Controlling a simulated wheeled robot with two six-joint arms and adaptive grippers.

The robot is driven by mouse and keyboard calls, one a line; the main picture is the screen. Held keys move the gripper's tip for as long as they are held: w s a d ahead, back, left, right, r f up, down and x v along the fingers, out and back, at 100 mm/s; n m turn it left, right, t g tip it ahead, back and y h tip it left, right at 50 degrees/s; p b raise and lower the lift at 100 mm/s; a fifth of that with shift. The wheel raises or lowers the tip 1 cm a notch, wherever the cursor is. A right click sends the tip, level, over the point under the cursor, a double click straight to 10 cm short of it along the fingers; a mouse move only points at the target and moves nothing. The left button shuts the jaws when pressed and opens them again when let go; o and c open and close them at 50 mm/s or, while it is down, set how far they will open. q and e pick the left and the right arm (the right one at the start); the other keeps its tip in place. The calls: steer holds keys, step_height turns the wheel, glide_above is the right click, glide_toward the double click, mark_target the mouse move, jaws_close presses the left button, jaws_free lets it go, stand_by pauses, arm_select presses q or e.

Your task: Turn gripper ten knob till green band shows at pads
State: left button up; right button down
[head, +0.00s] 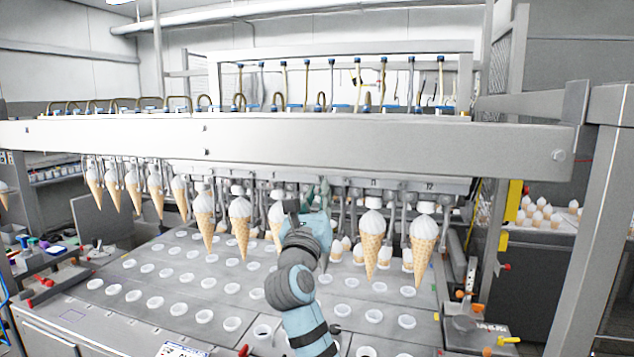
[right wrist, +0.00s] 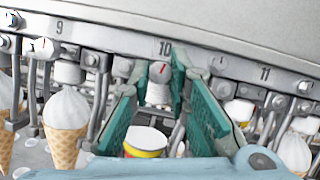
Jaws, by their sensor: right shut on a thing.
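The number 10 label (right wrist: 165,48) is on the rail in the right wrist view. Below it is a white knob (right wrist: 156,92) with a red mark on its top. The teal fingers of my right gripper (right wrist: 157,72) are on either side of the knob and shut on it. In the head view my right gripper (head: 318,192) reaches up under the rail, and my arm hides the knob. A round white-topped piece (right wrist: 145,138) with a yellow and a red band shows between the fingers; no green band is visible. My left gripper is not in view.
Filled cones hang on both sides, such as one at the left (right wrist: 67,125) and one under number 12 (head: 423,245). A heavy beam (head: 280,140) crosses above my arm. The deck below (head: 120,318) has rows of white-rimmed holes.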

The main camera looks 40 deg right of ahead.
steer(key=shift+r, duration=0.1)
steer(key=c, duration=1.5)
jaws_free()
steer(key=shift+s, duration=0.1)
steer(key=v, duration=1.2)
steer(key=shift+d+f, duration=0.15)
steer(key=shift+f, duration=0.05)
steer(key=shift+r, duration=0.1)
